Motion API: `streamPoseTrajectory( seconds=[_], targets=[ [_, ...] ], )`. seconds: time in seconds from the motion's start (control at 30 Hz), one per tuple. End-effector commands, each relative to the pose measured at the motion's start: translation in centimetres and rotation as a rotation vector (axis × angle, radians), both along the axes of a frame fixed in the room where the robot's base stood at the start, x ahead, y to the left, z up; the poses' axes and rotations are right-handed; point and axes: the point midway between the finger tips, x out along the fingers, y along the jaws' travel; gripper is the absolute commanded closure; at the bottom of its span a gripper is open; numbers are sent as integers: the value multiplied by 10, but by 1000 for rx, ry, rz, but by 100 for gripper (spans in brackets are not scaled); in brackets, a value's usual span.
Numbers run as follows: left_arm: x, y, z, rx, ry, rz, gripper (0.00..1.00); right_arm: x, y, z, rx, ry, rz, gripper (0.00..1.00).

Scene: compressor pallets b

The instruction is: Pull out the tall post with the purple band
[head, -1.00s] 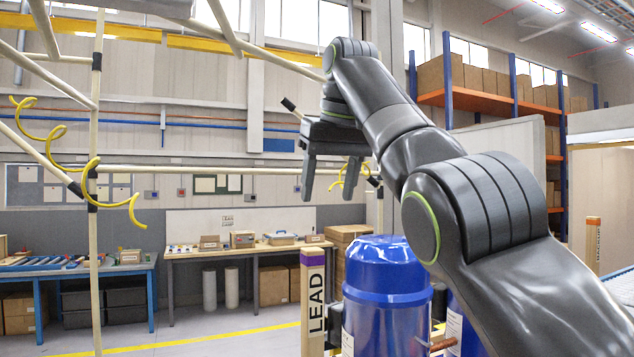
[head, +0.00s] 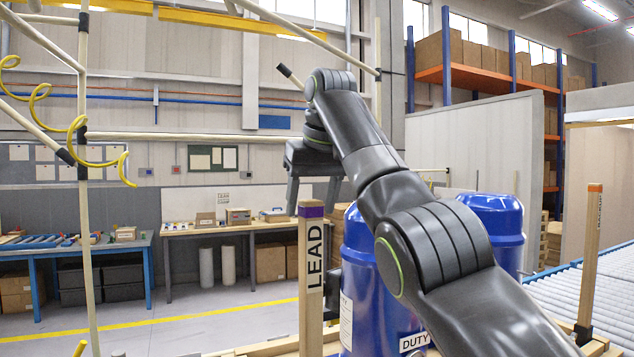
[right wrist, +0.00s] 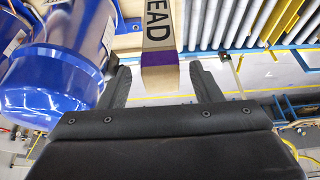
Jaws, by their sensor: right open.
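The tall post with the purple band (head: 311,265) stands upright, with LEAD in black letters down its side. Its purple band also shows in the right wrist view (right wrist: 172,58), near the post's top end. My right gripper (head: 313,208) is open, its fingers pointing down at the top of the post, one on each side in the picture. In the right wrist view the post end lies between the two open fingers (right wrist: 160,72), with a gap on both sides. My left gripper is not in view.
A blue compressor tank (head: 365,290) stands close right of the post, partly behind my right arm. A second blue tank (head: 495,225) is behind it. An orange-banded post (head: 590,255) stands at right beside a roller conveyor (head: 600,300). A pale frame with a yellow coiled hose (head: 80,130) is at left.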

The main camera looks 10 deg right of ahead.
Motion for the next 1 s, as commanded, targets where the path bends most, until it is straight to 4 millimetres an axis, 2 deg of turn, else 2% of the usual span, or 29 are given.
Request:
streamPoseTrajectory(
  seconds=[0.03,0.1,0.23,0.4,0.63,1.0],
  targets=[
    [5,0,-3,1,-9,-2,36,3,1,-10,0,0,1,42],
    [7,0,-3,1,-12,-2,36,7,2,-18,0,1,0,42],
    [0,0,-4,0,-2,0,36,12,3,-30,0,0,1,42],
    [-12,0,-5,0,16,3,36,14,3,-35,0,0,1,42],
    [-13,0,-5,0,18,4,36,14,3,-36,0,0,1,42],
    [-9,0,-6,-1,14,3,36,14,3,-35,0,0,0,89]
  ],
)
